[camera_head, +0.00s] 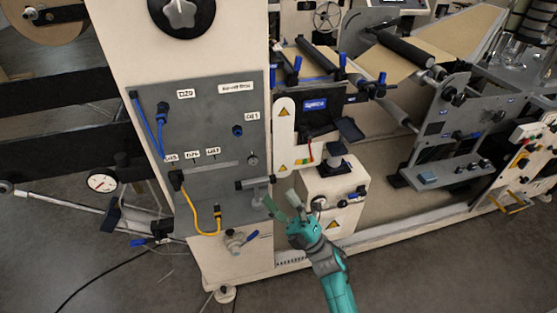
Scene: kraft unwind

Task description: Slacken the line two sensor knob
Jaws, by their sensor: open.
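My gripper (281,202) is open and empty, with its two fingers apart, in front of the pale machine's lower right corner. A grey bracket with a dark bar (254,183) sits just to the upper left of the fingers; I cannot tell whether they touch. A small dark round knob (252,160) is on the grey panel above that bracket. A blue knob (238,131) sits higher, beside a small label. The labels are too small to read surely, so I cannot tell which knob is the line two sensor knob.
The grey panel (222,110) carries blue and yellow cables (203,233). A large star knob (181,12) is above it. A pale box (332,190) with a warning triangle stands right of my gripper. Floor in front is mostly clear.

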